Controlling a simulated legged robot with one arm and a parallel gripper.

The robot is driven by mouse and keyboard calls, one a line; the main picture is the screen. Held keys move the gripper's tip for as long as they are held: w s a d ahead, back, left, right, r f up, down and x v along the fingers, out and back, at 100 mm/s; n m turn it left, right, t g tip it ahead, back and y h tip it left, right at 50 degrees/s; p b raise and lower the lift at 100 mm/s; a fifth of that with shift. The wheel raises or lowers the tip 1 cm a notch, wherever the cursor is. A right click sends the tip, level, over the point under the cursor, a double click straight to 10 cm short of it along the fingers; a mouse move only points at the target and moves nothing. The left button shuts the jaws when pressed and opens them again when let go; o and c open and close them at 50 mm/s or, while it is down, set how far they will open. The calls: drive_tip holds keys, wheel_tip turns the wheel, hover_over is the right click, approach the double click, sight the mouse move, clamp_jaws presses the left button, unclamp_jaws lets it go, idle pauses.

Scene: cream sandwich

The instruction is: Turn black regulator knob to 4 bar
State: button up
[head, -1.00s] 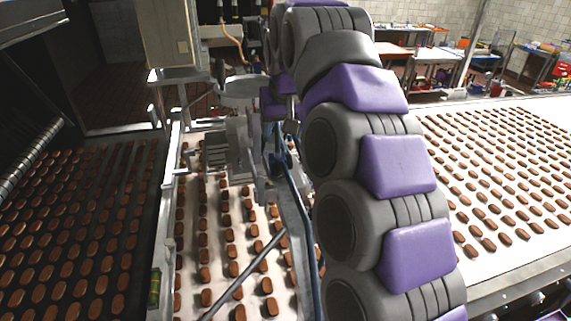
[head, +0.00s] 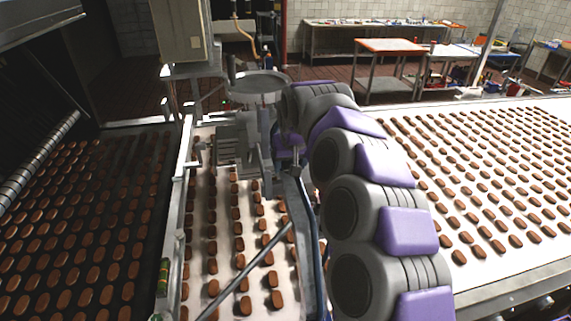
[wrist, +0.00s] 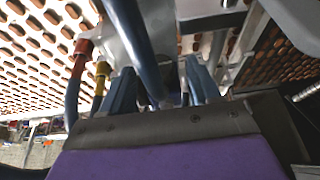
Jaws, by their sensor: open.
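In the wrist view, my gripper (wrist: 162,82) shows as two blue-grey fingers standing apart beyond a grey plate and purple body. A dark rounded part (wrist: 168,72) shows between and behind the fingers; I cannot tell for sure whether it is the black regulator knob or whether the fingers touch it. No dial or bar reading is legible. In the head view, my arm bends down beside the machine over the middle conveyor (head: 222,180), and it largely hides my gripper. The knob cannot be made out there.
A blue hose (wrist: 132,40) runs close by the fingers, with red (wrist: 80,58) and yellow (wrist: 102,72) fittings to the left. Biscuit-covered conveyors lie left (head: 70,220) and right (head: 480,170). A round metal hopper (head: 256,84) stands behind. Work tables (head: 390,46) are at the back.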

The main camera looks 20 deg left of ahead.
drive_tip(key=shift+w+d+f, duration=0.2)
drive_tip(key=shift+d+f, duration=0.15)
drive_tip(key=shift+d, duration=0.35)
drive_tip(key=shift+a+f, duration=0.25)
drive_tip(key=shift+a, duration=0.85)
drive_tip(key=shift+c, duration=0.4)
drive_tip(key=shift+a, duration=0.25)
drive_tip(key=shift+c, duration=0.8)
drive_tip(key=shift+w+d, duration=0.2)
drive_tip(key=shift+d, duration=0.35)
drive_tip(key=c, duration=0.4)
drive_tip(key=shift+c, duration=1)
drive_tip(key=shift+s+a, duration=0.1)
drive_tip(key=shift+a, duration=0.05)
drive_tip(key=o, duration=0.6)
drive_tip(key=shift+o, duration=1.2)
drive_tip(key=shift+s+r, duration=0.15)
drive_tip(key=shift+s, duration=0.15)
drive_tip(key=shift+w+d, duration=0.1)
drive_tip(key=shift+d, duration=0.25)
drive_tip(key=shift+w+r, duration=0.1)
drive_tip(key=shift+r, duration=0.1)
drive_tip(key=v, duration=1.6)
drive_tip(key=shift+s+r+b, duration=0.3)
drive_tip(key=shift+r+b, duration=0.05)
